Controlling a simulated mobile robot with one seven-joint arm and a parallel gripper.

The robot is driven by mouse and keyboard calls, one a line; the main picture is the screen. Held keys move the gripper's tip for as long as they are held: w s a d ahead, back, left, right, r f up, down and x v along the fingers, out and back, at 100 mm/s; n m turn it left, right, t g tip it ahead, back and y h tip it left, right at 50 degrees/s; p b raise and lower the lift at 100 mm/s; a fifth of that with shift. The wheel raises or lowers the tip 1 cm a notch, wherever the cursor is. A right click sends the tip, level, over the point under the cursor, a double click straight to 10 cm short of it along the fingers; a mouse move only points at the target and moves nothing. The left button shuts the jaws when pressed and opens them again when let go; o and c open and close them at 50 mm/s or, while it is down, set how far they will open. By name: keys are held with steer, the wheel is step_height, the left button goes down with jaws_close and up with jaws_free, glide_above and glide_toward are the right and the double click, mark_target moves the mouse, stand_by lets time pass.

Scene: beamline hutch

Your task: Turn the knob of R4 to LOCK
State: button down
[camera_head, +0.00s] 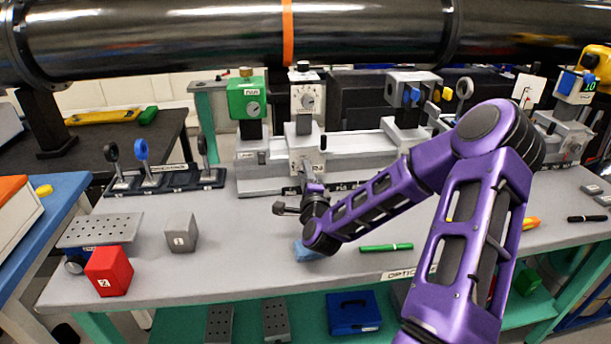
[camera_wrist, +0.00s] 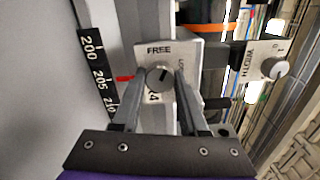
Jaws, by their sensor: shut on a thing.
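The R4 knob (camera_wrist: 159,77) is a small round dark-grey knob on a light plate (camera_wrist: 152,50). The word FREE stands above it in the wrist view; lettering to its right is partly hidden by a finger, and a partly covered "4" shows below. My gripper (camera_wrist: 160,82) has one finger on each side of the knob and is shut on it. I cannot tell surely where the knob's mark points. In the head view my gripper (camera_head: 309,186) is at the front of the R4 carriage (camera_head: 302,142), and hides the knob there.
A black scale (camera_wrist: 98,75) with a red pointer (camera_wrist: 125,78) lies left of the plate. A WIDTH knob (camera_wrist: 275,68) is to the right. In the head view a blue block (camera_head: 307,252) and green pen (camera_head: 386,247) lie on the bench under my arm. A dark pipe (camera_head: 200,35) runs above.

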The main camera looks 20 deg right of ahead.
steer(key=m, duration=1.2)
steer(key=shift+m, duration=0.3)
stand_by(0.4)
steer(key=shift+c, duration=2.2)
jaws_free()
steer(key=shift+s+a+f, duration=0.1)
